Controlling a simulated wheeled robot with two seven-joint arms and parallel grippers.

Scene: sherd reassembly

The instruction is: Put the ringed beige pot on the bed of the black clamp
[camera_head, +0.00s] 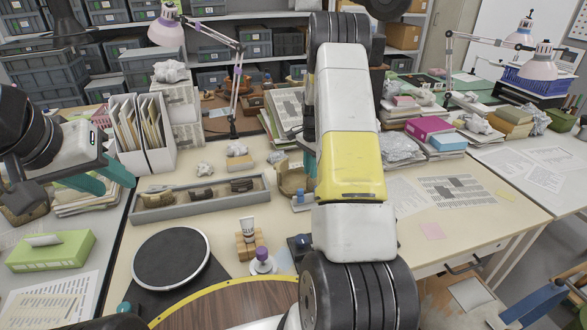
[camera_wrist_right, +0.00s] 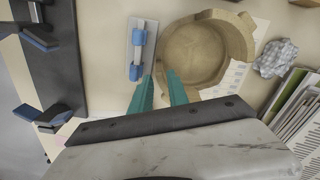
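The beige pot (camera_wrist_right: 205,52), a round open bowl with a thick raised rim, sits on the table in the right wrist view. In the head view the pot (camera_head: 290,181) is partly hidden by my right arm. My right gripper (camera_wrist_right: 160,77) has its teal fingers apart near the pot's rim; I cannot tell whether they touch it. The black clamp (camera_wrist_right: 52,66), a dark bed with blue-padded blocks, lies at the left of the wrist view. In the head view my arm mostly hides it. My left gripper (camera_head: 117,186) is open and empty at the left.
A small blue-and-white tool (camera_wrist_right: 138,48) lies beside the pot. Crumpled paper (camera_wrist_right: 276,57) and books (camera_wrist_right: 298,105) are to its right. A grey tray of sherds (camera_head: 200,199), a black round turntable (camera_head: 171,258) and a white file holder (camera_head: 142,133) occupy the table's left.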

